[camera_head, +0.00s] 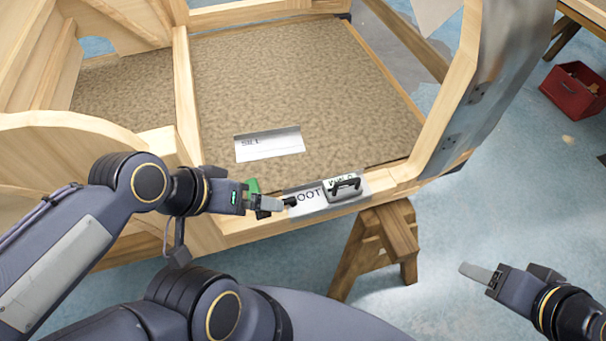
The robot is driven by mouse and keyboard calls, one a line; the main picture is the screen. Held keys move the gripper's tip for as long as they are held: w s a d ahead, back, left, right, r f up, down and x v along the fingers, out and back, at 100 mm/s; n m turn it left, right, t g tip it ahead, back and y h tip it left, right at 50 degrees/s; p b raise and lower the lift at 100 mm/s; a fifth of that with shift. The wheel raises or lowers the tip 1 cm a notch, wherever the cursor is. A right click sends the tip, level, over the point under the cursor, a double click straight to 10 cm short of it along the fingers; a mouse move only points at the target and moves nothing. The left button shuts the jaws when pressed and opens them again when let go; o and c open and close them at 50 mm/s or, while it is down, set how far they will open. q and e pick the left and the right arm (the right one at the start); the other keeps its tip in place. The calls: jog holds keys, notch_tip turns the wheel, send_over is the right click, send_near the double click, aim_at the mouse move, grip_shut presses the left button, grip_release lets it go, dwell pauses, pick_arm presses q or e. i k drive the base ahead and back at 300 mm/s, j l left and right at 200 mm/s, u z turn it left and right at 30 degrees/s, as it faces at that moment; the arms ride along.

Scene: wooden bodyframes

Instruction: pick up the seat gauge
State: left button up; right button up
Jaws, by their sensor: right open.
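A small grey block with a black bar handle (344,188) sits on a pale plate marked "OOT" (305,201) on the frame's front rail; I cannot tell for certain whether this block is the seat gauge. My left gripper (268,204) is at the rail, just left of that plate, beside a small green thing (252,186). A dark piece shows at its fingertips, and its grip is unclear. My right gripper (503,269) is open and empty over the floor at the lower right, well apart from the block.
The wooden bodyframe (185,95) has a brown carpeted floor with a plate marked "SILL" (269,144). A curved metal-faced post (490,85) rises at its right. A wooden trestle (376,245) stands below the rail. A red crate (573,90) is at the far right. The blue floor is mostly clear.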

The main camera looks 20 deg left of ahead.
aim_at(346, 187)
jog(key=j+u, duration=0.1)
jog(key=u, duration=0.15)
jog(key=k+l+u, duration=0.25)
jog(key=k+l, duration=0.2)
jog(key=k+l+u, duration=0.25)
jog(key=k, duration=0.3)
jog(key=l, duration=0.1)
